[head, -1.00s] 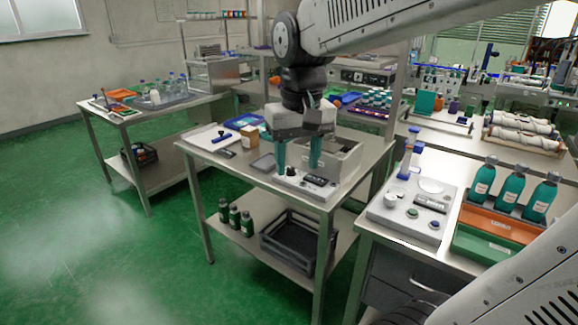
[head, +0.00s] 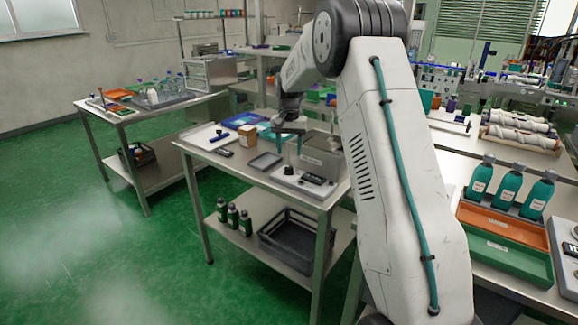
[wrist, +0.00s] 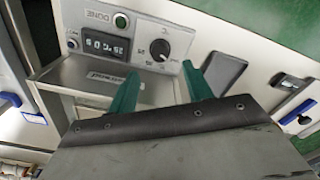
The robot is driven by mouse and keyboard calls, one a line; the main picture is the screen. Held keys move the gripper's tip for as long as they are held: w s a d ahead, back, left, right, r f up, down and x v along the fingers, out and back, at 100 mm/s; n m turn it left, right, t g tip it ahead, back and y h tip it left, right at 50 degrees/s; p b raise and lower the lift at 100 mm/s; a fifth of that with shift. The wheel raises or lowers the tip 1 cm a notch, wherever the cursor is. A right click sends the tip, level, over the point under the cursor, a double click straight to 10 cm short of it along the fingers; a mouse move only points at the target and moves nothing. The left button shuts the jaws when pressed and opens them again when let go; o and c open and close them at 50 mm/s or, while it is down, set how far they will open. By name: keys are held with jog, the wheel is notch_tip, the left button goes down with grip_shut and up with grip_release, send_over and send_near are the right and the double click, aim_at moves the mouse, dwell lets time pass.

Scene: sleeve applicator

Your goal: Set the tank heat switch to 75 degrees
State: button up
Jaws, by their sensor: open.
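The control panel (head: 300,187) is at the front right of the middle steel table, before a steel tank (head: 318,160). In the wrist view the panel carries a black round knob (wrist: 160,49) with faint scale marks, and a dark display (wrist: 104,43) that appears to read 25 °C beside other digits. My gripper (head: 289,147) is open and empty, over the tank area behind the panel in the head view. Its teal fingers (wrist: 160,71) point toward the panel, apart from the knob. The knob's exact pointer position cannot be read.
A grey tray (head: 265,161), a brown box (head: 246,135) and a blue tray (head: 242,120) share the table. Dark green bottles (head: 233,217) and a black crate (head: 290,236) stand on its lower shelf. My arm hides part of the right bench.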

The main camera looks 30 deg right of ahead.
aim_at(289, 167)
notch_tip(289, 167, down, 7)
dwell(0.3)
jog(key=c, duration=1)
